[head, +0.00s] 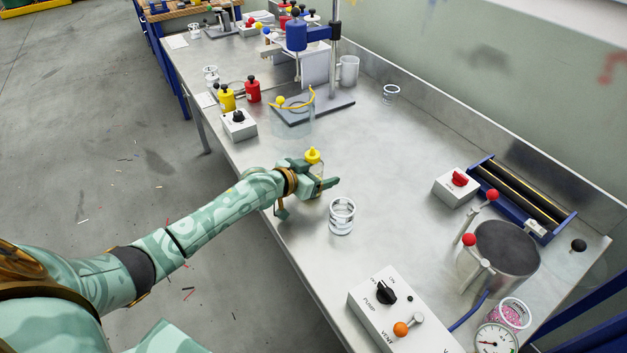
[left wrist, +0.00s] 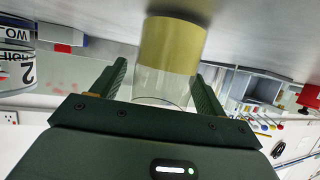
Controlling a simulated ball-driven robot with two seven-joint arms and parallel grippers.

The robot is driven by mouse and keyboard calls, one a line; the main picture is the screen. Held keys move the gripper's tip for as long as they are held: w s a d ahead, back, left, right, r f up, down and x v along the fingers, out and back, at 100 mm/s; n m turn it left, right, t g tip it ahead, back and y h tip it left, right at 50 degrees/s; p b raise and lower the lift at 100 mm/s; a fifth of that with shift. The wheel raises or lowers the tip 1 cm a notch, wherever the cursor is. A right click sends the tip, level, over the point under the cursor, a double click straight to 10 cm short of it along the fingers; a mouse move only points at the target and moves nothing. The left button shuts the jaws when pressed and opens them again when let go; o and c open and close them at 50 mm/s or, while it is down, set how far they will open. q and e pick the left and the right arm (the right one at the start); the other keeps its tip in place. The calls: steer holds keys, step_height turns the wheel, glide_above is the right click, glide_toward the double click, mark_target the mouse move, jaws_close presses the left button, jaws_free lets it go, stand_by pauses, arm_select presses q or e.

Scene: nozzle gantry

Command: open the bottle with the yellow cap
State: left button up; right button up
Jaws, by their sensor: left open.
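The bottle (head: 317,169) is small and clear, with a yellow cap (head: 313,155), and stands upright near the table's left edge in the head view. My left gripper (head: 325,176) is at the bottle, with its fingers spread. In the left wrist view, which looks upside down, the bottle (left wrist: 170,50) shows yellow contents against the tabletop. The open fingers of my left gripper (left wrist: 160,75) stand on either side of it, with gaps visible; its cap is hidden there. My right gripper is not in view.
A glass beaker (head: 342,215) stands close to the right of the left gripper. A white control box (head: 390,310) is in front. A stand with a dark base (head: 325,106), yellow and red bottles (head: 240,95) and a small box with a knob (head: 238,124) are farther back. The table's middle is clear.

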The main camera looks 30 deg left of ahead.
mark_target(317, 162)
arm_select(q)
steer(key=shift+s+r, duration=0.1)
steer(key=shift+r, duration=0.05)
steer(key=shift+c, duration=0.3)
steer(key=c, duration=1.1)
steer(key=shift+o, duration=0.2)
steer(key=shift+r, duration=0.1)
steer(key=shift+r+p, duration=0.3)
step_height(317, 162, up, 3)
steer(key=shift+f+p, duration=0.15)
steer(key=shift+p, duration=0.5)
steer(key=s+r+p, duration=0.3)
steer(key=s+r, duration=0.1)
steer(key=s, duration=0.3)
steer(key=s+d+r+p, duration=0.1)
steer(key=s+r+p, duration=0.2)
steer(key=s+r, duration=0.2)
steer(key=shift+s+r+p, duration=0.25)
steer(key=shift+s+p, duration=0.15)
steer(key=shift+s, duration=0.6)
